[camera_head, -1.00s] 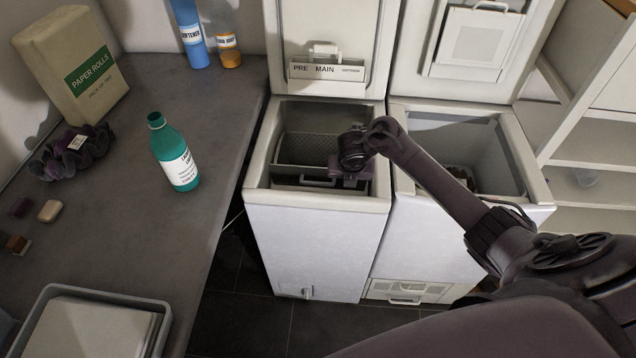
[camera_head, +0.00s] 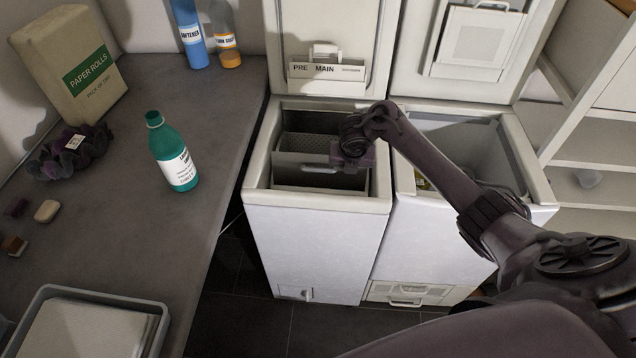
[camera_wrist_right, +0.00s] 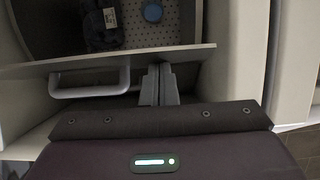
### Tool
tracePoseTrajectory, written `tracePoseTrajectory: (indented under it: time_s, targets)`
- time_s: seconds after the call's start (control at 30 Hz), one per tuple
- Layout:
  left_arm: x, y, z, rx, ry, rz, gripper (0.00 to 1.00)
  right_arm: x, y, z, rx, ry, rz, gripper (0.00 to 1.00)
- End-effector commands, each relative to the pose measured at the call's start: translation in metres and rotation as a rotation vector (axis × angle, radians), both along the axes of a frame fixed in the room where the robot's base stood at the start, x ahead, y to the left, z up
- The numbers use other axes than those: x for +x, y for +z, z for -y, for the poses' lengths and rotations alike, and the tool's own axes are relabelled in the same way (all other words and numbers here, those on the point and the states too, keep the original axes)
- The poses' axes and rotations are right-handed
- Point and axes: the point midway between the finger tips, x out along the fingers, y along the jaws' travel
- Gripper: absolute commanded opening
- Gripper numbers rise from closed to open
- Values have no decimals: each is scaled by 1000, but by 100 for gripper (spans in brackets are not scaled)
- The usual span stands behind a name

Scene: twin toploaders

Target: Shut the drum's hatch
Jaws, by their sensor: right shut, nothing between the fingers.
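The drum's hatch (camera_head: 295,163) is a grey panel with a pale bar handle (camera_head: 319,169), inside the open left toploader (camera_head: 318,225). It stands tilted up at the near side of the drum opening, which is open behind it. In the right wrist view the hatch's edge (camera_wrist_right: 190,52) crosses the picture, with the handle (camera_wrist_right: 92,91) below it. My right gripper (camera_wrist_right: 160,84) is shut and empty, on the near side of the hatch, just right of the handle. I cannot tell whether it touches the panel. My left gripper is not in view.
In the drum lie a dark cloth (camera_wrist_right: 102,22) and a blue round item (camera_wrist_right: 152,12). The toploader's raised lid (camera_head: 328,35) stands behind. The open right toploader (camera_head: 425,240) adjoins it. A counter (camera_head: 110,235) at left holds a green bottle (camera_head: 173,155).

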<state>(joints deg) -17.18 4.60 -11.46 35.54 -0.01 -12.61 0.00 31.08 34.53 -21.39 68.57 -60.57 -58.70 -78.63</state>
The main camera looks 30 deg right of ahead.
Motion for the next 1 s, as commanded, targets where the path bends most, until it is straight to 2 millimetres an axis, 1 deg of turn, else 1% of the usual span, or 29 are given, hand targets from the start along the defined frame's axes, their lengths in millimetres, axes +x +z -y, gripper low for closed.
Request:
tracePoseTrajectory:
  time_s: [0.17,0.4,0.5,0.87,1.0]
  targets:
    - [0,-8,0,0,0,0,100,6,-3,4,0,-2,2,0]
    - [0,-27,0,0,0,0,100,24,-8,15,0,-2,2,0]
    - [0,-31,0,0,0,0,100,29,-8,18,0,-2,2,0]
    - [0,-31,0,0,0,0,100,31,-6,19,0,-1,1,0]
    - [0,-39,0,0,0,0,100,35,-11,21,-1,-1,1,0]
